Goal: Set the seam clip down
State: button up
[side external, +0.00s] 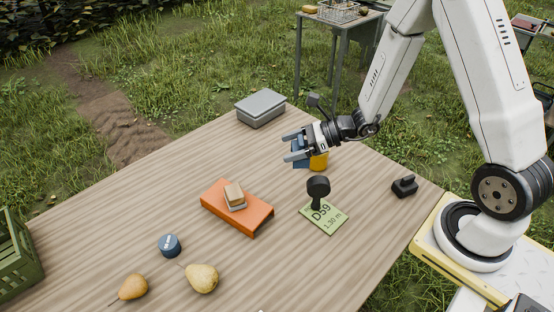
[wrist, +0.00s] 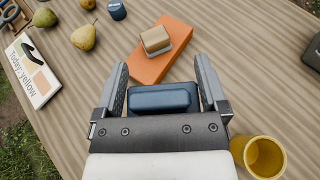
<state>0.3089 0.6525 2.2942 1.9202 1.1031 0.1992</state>
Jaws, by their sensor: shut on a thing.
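My gripper (side external: 287,147) is shut on a dark blue block, which I take to be the seam clip (side external: 301,153). The blue clip (wrist: 164,99) sits between the two fingers in the wrist view, in front of the palm. The gripper holds it above the wooden table (side external: 130,205), beside a yellow cup (side external: 319,161). The gap between the clip's underside and the table cannot be measured from these views. The fingertips in the wrist view (wrist: 162,65) point toward an orange slab (side external: 248,219) with a small tan-topped block (side external: 234,194) on it.
A green card (side external: 326,220) bears a black stamp-like thing (side external: 318,187). A grey box (side external: 261,108) stands at the back, a black object (side external: 404,187) at right. A blue tin (side external: 170,245) and two pears (side external: 201,278) lie in front. A white sign (wrist: 38,82) shows in the wrist view.

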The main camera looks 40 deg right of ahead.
jog(key=s+a+r+n+g+y, duration=0.1)
jog(key=s+a+n+g+y, duration=0.3)
jog(key=s+a+n+g, duration=0.95)
jog(key=s+a+f+m+t, duration=0.3)
jog(key=s+f+m+t, duration=0.1)
jog(key=f, duration=0.5)
jog(key=shift+f+m+h, duration=0.3)
jog(key=shift+f+m, duration=0.1)
jog(key=shift+m, duration=0.05)
jog(key=shift+t, duration=0.25)
jog(key=shift+f, duration=2.2)
jog(key=shift+f, duration=0.1)
jog(key=shift+f, duration=1.65)
jog(key=shift+f, duration=0.15)
